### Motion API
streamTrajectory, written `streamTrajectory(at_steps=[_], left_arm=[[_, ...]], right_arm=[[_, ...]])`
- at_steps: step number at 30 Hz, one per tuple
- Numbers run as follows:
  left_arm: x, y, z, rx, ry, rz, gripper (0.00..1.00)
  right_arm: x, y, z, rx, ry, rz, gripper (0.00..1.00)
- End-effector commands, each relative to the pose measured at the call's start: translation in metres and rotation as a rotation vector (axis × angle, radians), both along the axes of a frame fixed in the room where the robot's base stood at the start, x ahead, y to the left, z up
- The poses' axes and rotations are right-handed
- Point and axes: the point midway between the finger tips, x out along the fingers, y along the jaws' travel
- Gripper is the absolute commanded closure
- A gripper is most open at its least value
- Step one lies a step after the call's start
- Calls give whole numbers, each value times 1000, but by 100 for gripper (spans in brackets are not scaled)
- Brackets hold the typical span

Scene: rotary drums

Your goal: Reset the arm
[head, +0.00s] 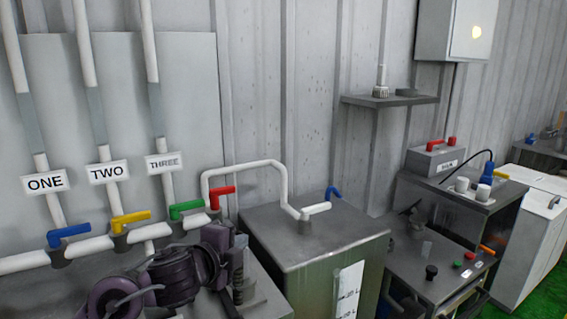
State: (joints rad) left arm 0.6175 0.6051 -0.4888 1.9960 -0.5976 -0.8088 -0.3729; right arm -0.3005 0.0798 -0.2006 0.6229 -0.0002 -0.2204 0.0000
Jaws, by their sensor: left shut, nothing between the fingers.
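My left arm comes in at the bottom left, dark purple and black, folded over a grey metal surface. My left gripper (238,268) is at the arm's right end, below the red valve handle and left of the grey tank. Its fingers look dark and close together, shut with nothing between them. It looks apart from the valve handles. My right gripper is not in view.
A grey tank (310,240) with a white-handled valve (314,210) stands right of my gripper. A button panel (440,270) is further right.

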Motion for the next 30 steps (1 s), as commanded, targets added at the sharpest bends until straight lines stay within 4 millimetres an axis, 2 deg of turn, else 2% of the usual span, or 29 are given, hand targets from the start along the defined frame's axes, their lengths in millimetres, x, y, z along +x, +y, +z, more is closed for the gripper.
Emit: streamTrajectory(at_steps=[11,17,20,24,30], left_arm=[[-27,-1,-43,-172,134,122,100],[-56,7,-83,-329,275,266,100],[-82,17,-113,-438,388,388,100],[-133,41,-161,-608,586,629,100],[-197,69,-205,-751,789,912,100]], right_arm=[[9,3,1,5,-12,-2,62],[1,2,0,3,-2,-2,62],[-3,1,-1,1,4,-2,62],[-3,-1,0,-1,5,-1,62],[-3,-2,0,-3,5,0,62]])
